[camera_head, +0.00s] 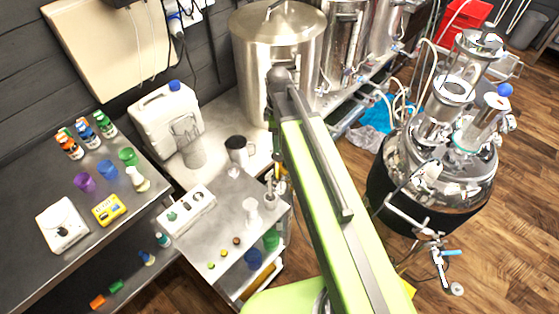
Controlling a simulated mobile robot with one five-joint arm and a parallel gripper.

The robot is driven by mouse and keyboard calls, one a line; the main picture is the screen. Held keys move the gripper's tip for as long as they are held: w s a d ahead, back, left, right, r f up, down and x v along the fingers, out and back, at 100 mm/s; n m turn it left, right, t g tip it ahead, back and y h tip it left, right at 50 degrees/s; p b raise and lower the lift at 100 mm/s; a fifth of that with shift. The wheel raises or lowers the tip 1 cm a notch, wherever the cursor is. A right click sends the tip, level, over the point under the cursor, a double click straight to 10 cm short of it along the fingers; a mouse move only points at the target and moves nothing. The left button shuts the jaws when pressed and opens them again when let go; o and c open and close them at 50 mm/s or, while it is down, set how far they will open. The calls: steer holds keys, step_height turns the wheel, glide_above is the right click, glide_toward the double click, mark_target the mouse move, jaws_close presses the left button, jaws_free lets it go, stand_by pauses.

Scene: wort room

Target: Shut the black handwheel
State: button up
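A white block (188,214) on the small steel table carries a few small dark and green round fittings. One of them may be the black handwheel, but they are too small to tell which, or whether it is open or shut. My green arm runs from the bottom middle up to a grey joint near the steel pot. A grey link drops from that joint, and small metal parts (274,186) at its lower end, by the table's right edge, may be my gripper. Its fingers are not clear, and my arm hides part of that area.
The small steel table (218,238) also holds a dark mug (239,149), a white piece (251,212) and small coloured caps. A white canister (167,120) stands behind. A large steel pot (262,50) is at the back, a steel vessel (440,180) at right. Wooden floor (515,230) is clear.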

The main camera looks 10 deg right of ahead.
mark_target(278, 155)
step_height(278, 155, down, 9)
steer(key=b, duration=0.7)
steer(key=shift+r, duration=0.15)
steer(key=shift+c, duration=0.2)
steer(key=shift+d, duration=0.1)
steer(key=c, duration=1.3)
